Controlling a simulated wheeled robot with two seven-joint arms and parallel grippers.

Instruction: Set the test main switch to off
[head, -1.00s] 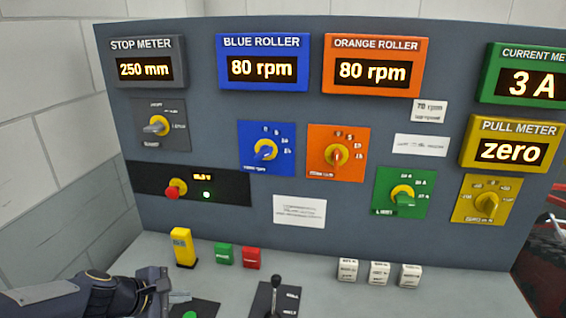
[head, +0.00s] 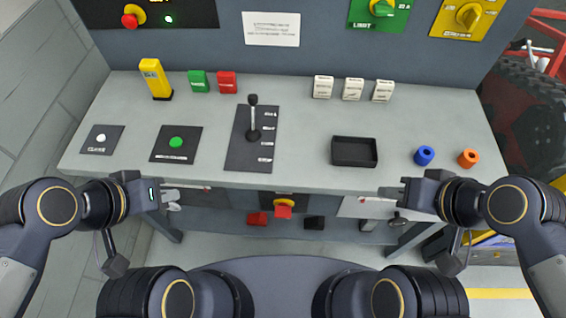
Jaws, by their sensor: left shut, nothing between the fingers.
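A red knob on a yellow collar (head: 131,17) shows on the upright panel at top left.
The desk top (head: 300,150) bears a black lever (head: 253,120), a green button (head: 176,142), a black tray (head: 354,152), a yellow block (head: 155,78), and blue (head: 424,155) and orange (head: 468,158) rings. Dark and red boxes lie below.

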